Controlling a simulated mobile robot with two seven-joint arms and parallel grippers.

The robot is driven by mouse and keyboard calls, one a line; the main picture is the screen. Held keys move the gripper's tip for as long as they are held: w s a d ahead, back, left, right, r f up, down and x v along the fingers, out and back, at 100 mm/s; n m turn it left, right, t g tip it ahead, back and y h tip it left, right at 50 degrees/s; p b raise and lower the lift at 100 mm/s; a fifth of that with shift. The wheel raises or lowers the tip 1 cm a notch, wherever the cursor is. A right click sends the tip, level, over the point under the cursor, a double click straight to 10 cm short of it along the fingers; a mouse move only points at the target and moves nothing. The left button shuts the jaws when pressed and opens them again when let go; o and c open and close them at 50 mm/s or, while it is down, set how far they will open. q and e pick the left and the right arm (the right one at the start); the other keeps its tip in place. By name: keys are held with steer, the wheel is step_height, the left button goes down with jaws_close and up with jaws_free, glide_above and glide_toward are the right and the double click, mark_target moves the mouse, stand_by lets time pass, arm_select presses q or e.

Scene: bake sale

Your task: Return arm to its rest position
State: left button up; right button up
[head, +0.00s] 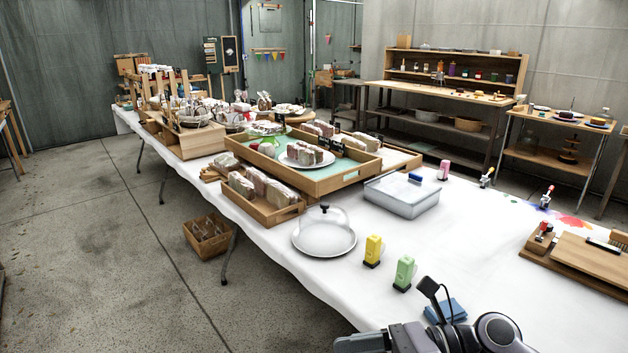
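My arm enters at the bottom right of the head view, over the front edge of the white-covered table (480,235). What looks like my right gripper (362,342) points left at the bottom edge. It is partly cut off by the frame, so I cannot tell whether it is open or shut. Nothing is visibly held in it. My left gripper is not in view.
Beyond are a glass-domed plate (324,240), a clear bin (400,198) and a wooden tray (338,181). A wooden board (590,262) lies right. The left floor is mostly clear.

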steer(key=w+d+f+m+t+h+p, duration=0.1)
steer(key=d+m+t+h+p, duration=0.2)
steer(key=m+t, duration=0.95)
steer(key=w+d+f+m+t+h+p, duration=0.1)
steer(key=d+m+t+h, duration=0.3)
steer(key=m, duration=1.5)
steer(key=s+d+f+m+g+h+p, duration=0.1)
steer(key=s+d+f+m+g+h, duration=0.1)
steer(key=s+f+m, duration=0.4)
steer(key=s+d+f+m+g+h, duration=0.3)
steer(key=s+d+f+m+h, duration=0.2)
steer(key=s+f+m, duration=0.2)
step_height(320, 180, down, 3)
steer(key=shift+d+f+m+p, duration=0.1)
steer(key=shift+d+m+p, duration=0.25)
steer(key=shift+m, duration=0.9)
